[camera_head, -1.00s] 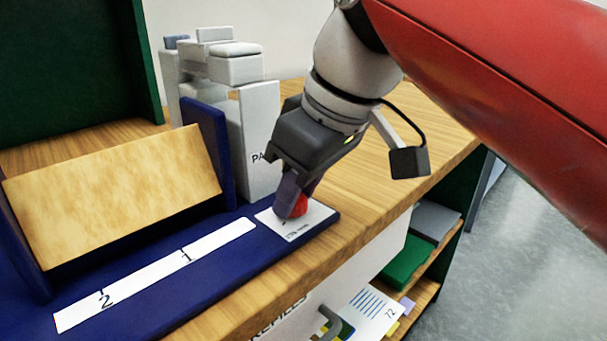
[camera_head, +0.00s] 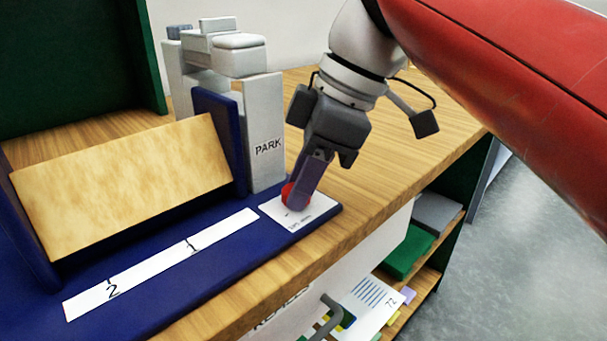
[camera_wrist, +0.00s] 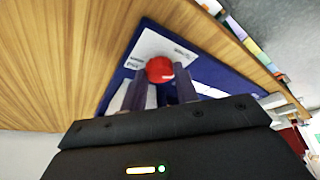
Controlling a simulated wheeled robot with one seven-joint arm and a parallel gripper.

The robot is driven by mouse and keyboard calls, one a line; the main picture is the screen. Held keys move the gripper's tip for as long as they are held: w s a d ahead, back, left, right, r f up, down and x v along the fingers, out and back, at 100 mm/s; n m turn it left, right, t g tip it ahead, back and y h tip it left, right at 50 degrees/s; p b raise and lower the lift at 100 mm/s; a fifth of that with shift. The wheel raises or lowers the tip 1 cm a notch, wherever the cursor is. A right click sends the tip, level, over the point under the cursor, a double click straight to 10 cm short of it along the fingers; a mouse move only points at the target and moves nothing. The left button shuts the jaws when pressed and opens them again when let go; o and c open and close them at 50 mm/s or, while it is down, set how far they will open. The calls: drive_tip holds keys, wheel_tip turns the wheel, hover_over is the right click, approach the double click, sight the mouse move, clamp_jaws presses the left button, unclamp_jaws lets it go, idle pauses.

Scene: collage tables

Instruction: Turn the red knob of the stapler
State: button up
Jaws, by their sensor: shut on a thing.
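The red knob (camera_head: 287,194) sits on a white label plate (camera_head: 318,209) at the right end of the blue stapler base (camera_head: 180,290). My gripper (camera_head: 294,200) reaches down from above and is shut on the knob, its fingers hiding much of it in the head view. In the wrist view the round red knob (camera_wrist: 159,69) shows between the two fingertips (camera_wrist: 158,85). The small print on the plate is partly covered and hard to read.
A tan slanted block (camera_head: 120,185) stands between blue uprights on the base. A grey post marked PARK (camera_head: 265,150) stands close left of my gripper. A white strip marked 1 and 2 (camera_head: 150,268) runs along the base. Bare wooden tabletop (camera_head: 400,140) lies to the right.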

idle(0.4)
drive_tip(key=o, duration=1)
drive_tip(key=shift+v, duration=3.9)
